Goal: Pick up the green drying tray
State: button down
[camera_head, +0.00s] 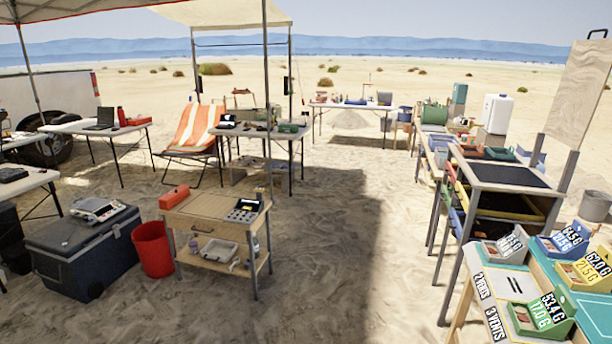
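I cannot single out the green drying tray for certain. A small dark green tray (501,154) lies at the back edge of the rack-like table at the right. A green bin with number labels (541,317) stands on the sorting table at the lower right; it looks more like a box than a flat tray. Under the dark-topped rack (505,175) coloured tray edges show, including a yellow one (513,205); what lies deeper in is in shadow. My gripper is not in this view.
A wooden work table (217,207) with a red box stands left of centre, beside a red bucket (152,248) and a dark cooler (84,250). Blue (563,240), yellow and grey bins share the sorting table. Open sand (345,240) lies between the wooden table and the rack.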

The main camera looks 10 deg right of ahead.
aim_at(550, 316)
jog(key=z, duration=2.9)
